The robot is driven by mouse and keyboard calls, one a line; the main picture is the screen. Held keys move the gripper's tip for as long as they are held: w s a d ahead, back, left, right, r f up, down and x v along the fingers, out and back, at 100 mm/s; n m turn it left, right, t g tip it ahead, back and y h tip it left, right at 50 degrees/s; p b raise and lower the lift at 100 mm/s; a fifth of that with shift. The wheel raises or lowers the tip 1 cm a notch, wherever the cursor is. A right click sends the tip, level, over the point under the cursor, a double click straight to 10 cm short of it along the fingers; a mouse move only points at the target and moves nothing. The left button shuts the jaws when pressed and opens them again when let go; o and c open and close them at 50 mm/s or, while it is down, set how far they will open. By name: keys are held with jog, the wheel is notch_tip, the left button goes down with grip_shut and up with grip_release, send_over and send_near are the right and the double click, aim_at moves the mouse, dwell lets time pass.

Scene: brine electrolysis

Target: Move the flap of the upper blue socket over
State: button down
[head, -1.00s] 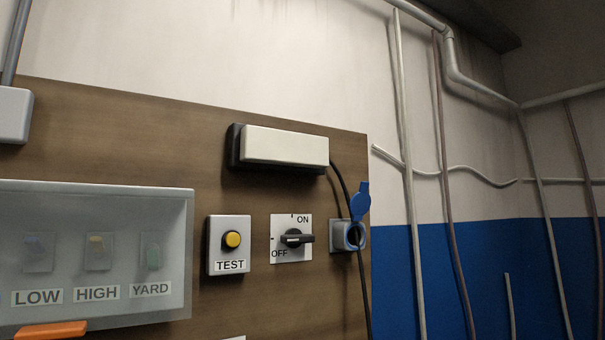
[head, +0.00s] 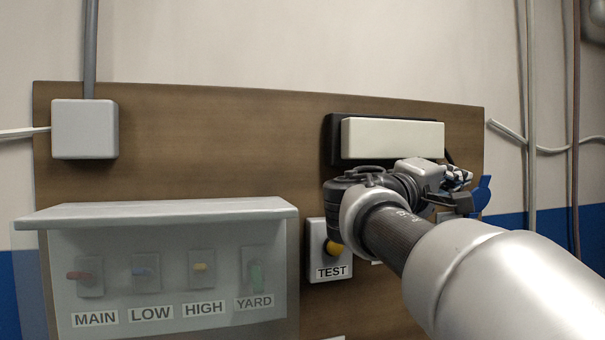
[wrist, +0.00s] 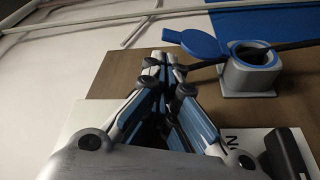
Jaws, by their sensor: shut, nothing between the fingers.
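The blue socket (wrist: 252,66) shows in the wrist view at the upper right, a grey housing with a blue ring and an open mouth. Its round blue flap (wrist: 197,42) stands swung open to the left of the mouth there. The flap also shows in the head view (head: 482,194), upright just beyond my gripper; the arm hides most of the socket there. My gripper (wrist: 161,62) is shut and empty, its fingertips beside the flap in the wrist view. I cannot tell whether they touch it. In the head view my gripper (head: 460,183) is in front of the board's right side.
A dark cable (wrist: 290,45) runs by the socket. The rotary switch knob (wrist: 285,152) lies close to my gripper. A TEST button box (head: 330,268), a pale lamp box (head: 392,138) and a clear-covered switch box (head: 168,212) are on the brown board (head: 220,140).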

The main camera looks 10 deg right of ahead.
aim_at(479, 196)
jog(key=p+x, duration=0.1)
jog(key=x, duration=0.4)
jog(key=shift+f+b, duration=0.1)
jog(key=shift+b, duration=0.3)
